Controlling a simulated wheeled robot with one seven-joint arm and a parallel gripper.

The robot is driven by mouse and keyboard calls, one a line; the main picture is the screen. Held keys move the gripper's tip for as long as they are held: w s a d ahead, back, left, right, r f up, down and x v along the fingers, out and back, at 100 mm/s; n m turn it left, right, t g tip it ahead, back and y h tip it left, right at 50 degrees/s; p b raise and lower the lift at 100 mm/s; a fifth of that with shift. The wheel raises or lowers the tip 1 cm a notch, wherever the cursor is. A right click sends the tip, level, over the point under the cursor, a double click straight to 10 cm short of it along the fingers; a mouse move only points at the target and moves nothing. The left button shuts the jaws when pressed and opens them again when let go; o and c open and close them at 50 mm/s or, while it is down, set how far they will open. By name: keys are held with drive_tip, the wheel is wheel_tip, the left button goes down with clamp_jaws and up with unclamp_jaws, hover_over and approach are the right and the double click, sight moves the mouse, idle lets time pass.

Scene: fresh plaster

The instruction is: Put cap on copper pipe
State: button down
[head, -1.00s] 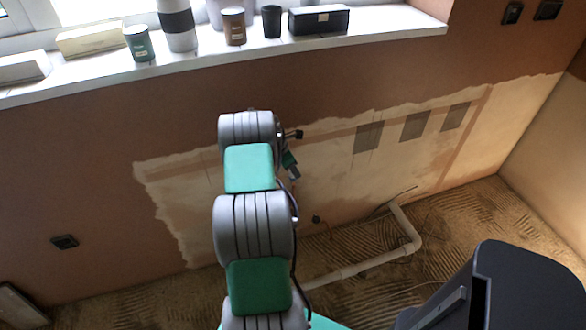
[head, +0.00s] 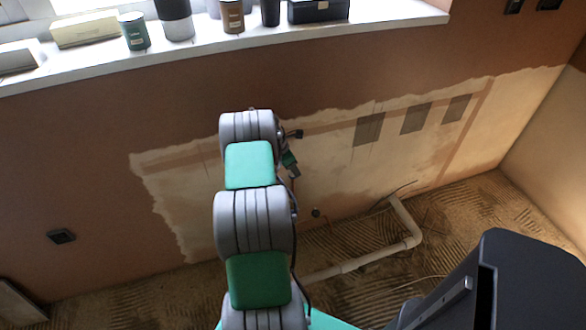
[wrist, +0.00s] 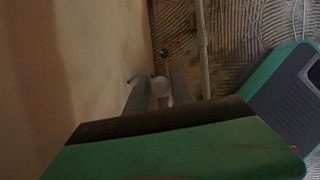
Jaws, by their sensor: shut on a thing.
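In the wrist view my gripper (wrist: 160,92) has its two grey fingers closed around a small pale round piece, which looks like the cap (wrist: 160,86). Beyond the fingertips, a small dark round-ended stub (wrist: 164,53) shows close to the wall, apart from the held piece. It may be the copper pipe, but its colour is too dark to tell. In the head view a similar dark round end (head: 316,213) shows low on the wall. My gripper (head: 294,172) is above and left of it in that picture, partly hidden behind my arm; the cap cannot be made out there.
A white waste pipe (head: 362,261) runs along the ridged floor and bends to the wall; it shows in the wrist view too (wrist: 203,45). A windowsill (head: 385,22) with several cups and boxes lies above. Patches of bare plaster surround the work area.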

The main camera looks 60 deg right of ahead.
drive_tip(key=shift+f, duration=0.15)
drive_tip(key=shift+f+b, duration=0.4)
drive_tip(key=shift+f, duration=0.15)
drive_tip(key=c, duration=0.5)
unclamp_jaws()
idle(0.3)
drive_tip(key=shift+r+p, duration=1.55)
drive_tip(key=shift+r, duration=0.6)
